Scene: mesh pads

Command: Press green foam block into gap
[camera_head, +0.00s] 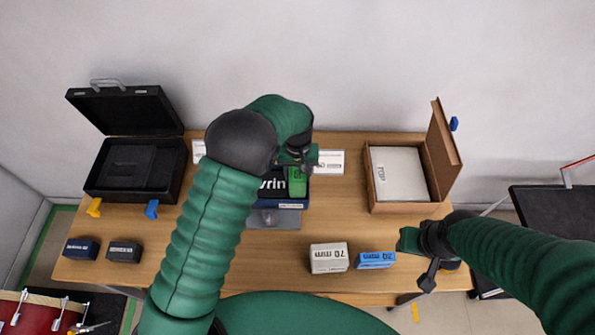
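The green foam block (297,181) lies at the right end of a dark box (277,205) with partly hidden white lettering, at the middle of the table. Its upper end is close under my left gripper (298,154), which points down over the box. I cannot tell whether they touch, or whether the fingers are open or shut. My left arm covers the box's left side, so the gap is not clearly visible. My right gripper (424,262) hangs over the table's front right edge, away from the box. Its finger opening is unclear.
A white 70 mm block (329,258) and a blue 30 mm block (376,260) lie at the front. An open brown box (404,207) stands right; an open black case (115,195) stands left. Two dark blocks (81,249) (124,252) lie front left. Bare table (345,215) shows right of centre.

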